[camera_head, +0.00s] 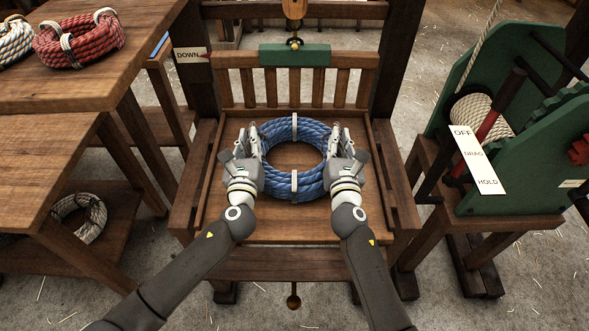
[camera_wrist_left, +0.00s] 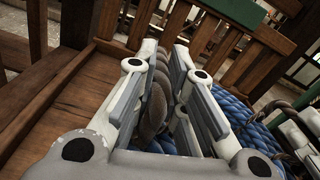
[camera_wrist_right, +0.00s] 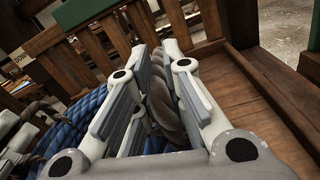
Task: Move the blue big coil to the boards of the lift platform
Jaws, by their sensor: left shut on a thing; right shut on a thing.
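The blue big coil (camera_head: 310,136), tied with white bands, lies flat within the lift platform (camera_head: 285,230). I cannot tell whether it rests on the boards or is held just above them. My left gripper (camera_head: 254,143) is at the coil's left side, shut on a brown rope loop (camera_wrist_left: 154,105) beside the blue rope. My right gripper (camera_head: 334,143) is at its right side, shut on a similar loop (camera_wrist_right: 165,105). The boards under the coil are partly hidden.
A slatted back (camera_head: 340,88) with a green block (camera_head: 295,55) closes the platform's far side. A green winch with an OFF/DRAG/HOLD plate (camera_head: 478,160) stands right. A table (camera_head: 100,80) with a red coil (camera_head: 78,40) stands left. Bare boards show in front.

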